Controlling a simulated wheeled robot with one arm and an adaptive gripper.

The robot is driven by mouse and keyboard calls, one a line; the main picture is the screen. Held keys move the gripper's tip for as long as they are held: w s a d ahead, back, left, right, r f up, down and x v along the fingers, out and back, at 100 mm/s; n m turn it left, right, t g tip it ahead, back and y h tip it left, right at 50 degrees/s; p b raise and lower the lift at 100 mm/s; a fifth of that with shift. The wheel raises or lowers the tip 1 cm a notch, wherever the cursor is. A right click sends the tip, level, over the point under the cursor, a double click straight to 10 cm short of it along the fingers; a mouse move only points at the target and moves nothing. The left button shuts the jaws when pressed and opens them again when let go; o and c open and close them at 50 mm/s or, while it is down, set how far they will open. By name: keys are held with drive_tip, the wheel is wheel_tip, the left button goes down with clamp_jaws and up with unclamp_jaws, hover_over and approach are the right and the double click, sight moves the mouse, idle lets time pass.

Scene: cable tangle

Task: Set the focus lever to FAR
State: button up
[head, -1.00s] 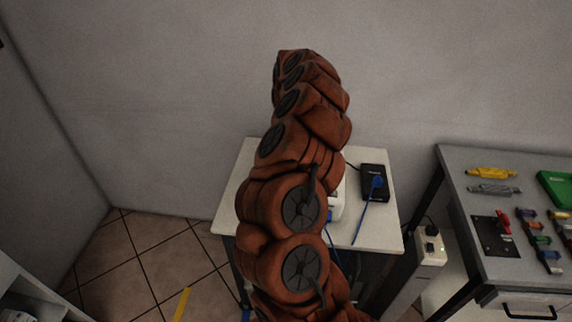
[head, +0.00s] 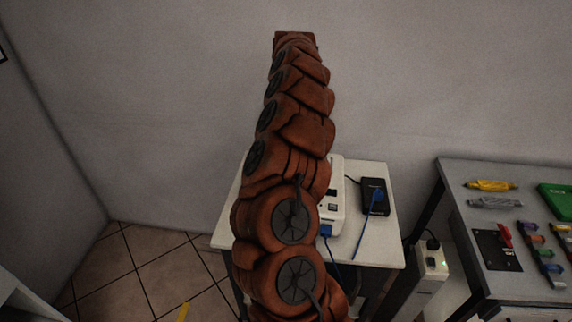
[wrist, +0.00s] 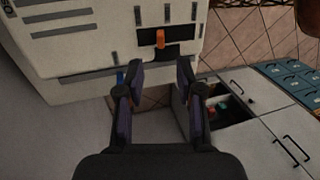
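A white device (head: 336,208) stands on the small white table (head: 375,247), partly hidden behind my arm in the head view. In the wrist view its pale vented body (wrist: 70,40) fills the upper left. A small orange lever (wrist: 160,38) sits at a dark slot between grey marks on it; I cannot read any label. My gripper (wrist: 158,76) is open and empty, its two dark fingers pointing toward the lever. The lever is apart from the fingertips, roughly in line with the gap between them. The head view does not clearly show my gripper.
A black box (head: 375,207) with a blue plug and cable lies on the small table right of the device. A grey workbench (head: 460,215) with tools, colored parts and a green tray (head: 556,200) stands at the right. A white power box (head: 430,262) is between them. A wall is behind.

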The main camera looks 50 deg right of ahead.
drive_tip(key=shift+v, duration=1.55)
drive_tip(key=shift+c, duration=0.4)
